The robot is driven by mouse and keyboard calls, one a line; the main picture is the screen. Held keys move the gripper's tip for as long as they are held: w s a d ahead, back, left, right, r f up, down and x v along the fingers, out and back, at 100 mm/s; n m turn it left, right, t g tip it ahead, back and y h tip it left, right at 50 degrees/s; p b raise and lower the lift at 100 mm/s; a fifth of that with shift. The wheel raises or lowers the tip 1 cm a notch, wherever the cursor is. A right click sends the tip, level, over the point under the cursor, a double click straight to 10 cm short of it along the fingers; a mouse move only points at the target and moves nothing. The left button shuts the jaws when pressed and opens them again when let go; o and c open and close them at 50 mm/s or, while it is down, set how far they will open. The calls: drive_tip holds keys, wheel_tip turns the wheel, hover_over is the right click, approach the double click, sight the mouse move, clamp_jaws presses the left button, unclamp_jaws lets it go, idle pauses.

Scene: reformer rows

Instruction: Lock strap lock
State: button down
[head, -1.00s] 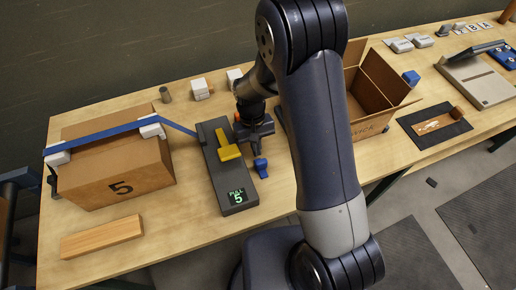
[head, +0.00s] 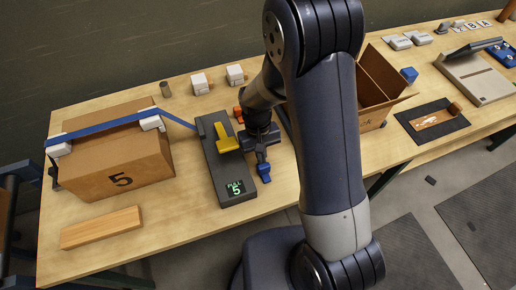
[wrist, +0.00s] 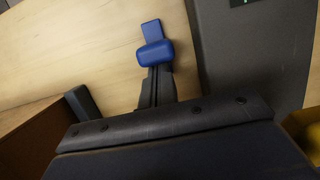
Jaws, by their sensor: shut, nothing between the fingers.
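A dark grey strap tensioner (head: 232,174) with a yellow handle (head: 226,138) and a lit green display (head: 235,188) lies on the bench. A blue lever (head: 264,172) sticks out at its right side. My gripper (head: 262,155) is at the lever's far side, right of the tensioner. In the wrist view the shut, empty fingertips (wrist: 157,72) meet the blue lever (wrist: 155,52) or come very near it; contact is hard to tell. A blue strap (head: 105,125) runs from the tensioner over a carton (head: 122,160) marked 5.
White corner pieces (head: 150,123) sit under the strap on the carton. A wooden block (head: 100,228) lies in front. An open carton (head: 372,119) stands right, partly behind my arm. Two white blocks (head: 200,83) (head: 235,74) are at the back. Bench is clear in front of the lever.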

drive_tip(key=shift+f, duration=0.1)
drive_tip(key=v, duration=1.1)
drive_tip(key=shift+w+b, duration=0.15)
drive_tip(key=shift+b, duration=0.2)
drive_tip(key=shift+f, duration=0.1)
